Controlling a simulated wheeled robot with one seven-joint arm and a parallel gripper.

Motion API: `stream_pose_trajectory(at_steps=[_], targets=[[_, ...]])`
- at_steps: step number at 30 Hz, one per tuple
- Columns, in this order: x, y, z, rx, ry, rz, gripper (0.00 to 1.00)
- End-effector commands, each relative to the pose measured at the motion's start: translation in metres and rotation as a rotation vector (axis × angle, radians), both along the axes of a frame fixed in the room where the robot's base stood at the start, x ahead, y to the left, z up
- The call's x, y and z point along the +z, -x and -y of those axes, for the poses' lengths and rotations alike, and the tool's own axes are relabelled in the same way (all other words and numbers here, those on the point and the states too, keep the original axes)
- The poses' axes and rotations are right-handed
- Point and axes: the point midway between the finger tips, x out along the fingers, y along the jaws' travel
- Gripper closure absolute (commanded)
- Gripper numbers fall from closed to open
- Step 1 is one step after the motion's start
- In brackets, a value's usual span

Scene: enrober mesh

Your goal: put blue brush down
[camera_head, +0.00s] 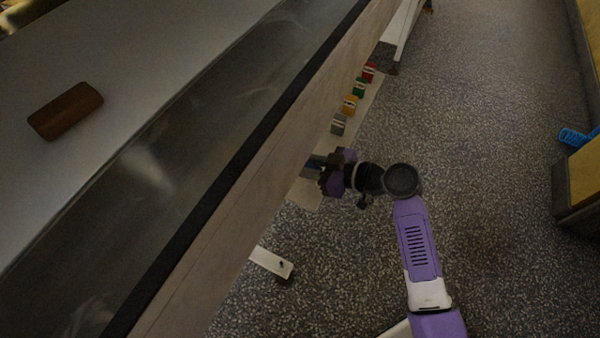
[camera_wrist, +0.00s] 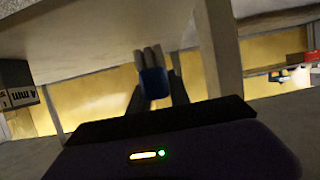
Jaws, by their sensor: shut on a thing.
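My gripper (camera_wrist: 152,92) is shut on the blue brush (camera_wrist: 152,82) in the wrist view. The brush shows a blue block end towards the camera and pale upright parts beyond it, between the two dark fingers. In the head view my gripper (camera_head: 318,164) reaches in beside the long side panel of the machine, and a small bit of blue shows at its fingers. Most of the brush is hidden there by the panel and the gripper. I cannot tell whether the brush touches a surface.
Several coloured blocks, among them a grey one (camera_head: 338,124) and a red one (camera_head: 368,72), line a low pale shelf (camera_head: 308,194) along the panel. A brown block (camera_head: 65,110) lies on the top surface. A pale leg (camera_wrist: 218,50) stands right of the brush. Open floor (camera_head: 480,130) lies right.

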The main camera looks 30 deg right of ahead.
Motion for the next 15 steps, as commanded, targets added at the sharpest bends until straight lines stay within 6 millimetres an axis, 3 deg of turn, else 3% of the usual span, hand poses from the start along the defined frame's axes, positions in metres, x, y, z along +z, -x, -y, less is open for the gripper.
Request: stream_pose_trajectory(at_steps=[9,15], targets=[[-0.037,0.000,0.000,-0.001,-0.002,-0.001,1.00],[-0.036,0.000,0.000,-0.001,0.000,0.002,1.00]])
